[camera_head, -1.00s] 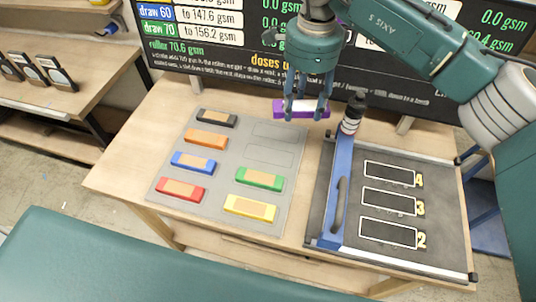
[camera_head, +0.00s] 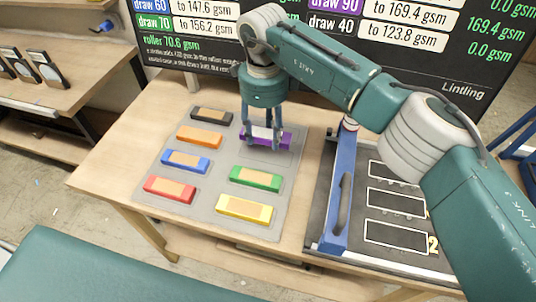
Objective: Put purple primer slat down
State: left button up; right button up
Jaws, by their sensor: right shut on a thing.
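The purple primer slat (camera_head: 285,140) is in the jaws of my right gripper (camera_head: 262,144). It is at the upper right of the grey slat mat (camera_head: 215,163), over the outlined slots there. I cannot tell whether it touches the mat. My right gripper points down and is shut on the slat, its fingers covering part of the slat's middle. My left gripper is not in view.
Black (camera_head: 212,116), orange (camera_head: 199,137), blue (camera_head: 185,161), red (camera_head: 169,189), green (camera_head: 255,178) and yellow (camera_head: 244,208) slats lie on the mat. A dark board (camera_head: 385,246) with a blue bar (camera_head: 338,200) stands to the right. A screen (camera_head: 190,50) is behind.

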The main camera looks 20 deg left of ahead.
aim_at(265, 157)
notch_tip(265, 157, down, 6)
jog(key=b, duration=0.3)
jog(key=shift+f, duration=0.15)
jog(key=o, duration=1.1)
jog(key=shift+o, duration=0.2)
jog(key=shift+r+p, duration=0.3)
jog(key=shift+r, duration=0.1)
notch_tip(265, 157, up, 12)
jog(key=p, duration=0.5)
jog(key=shift+f, duration=0.25)
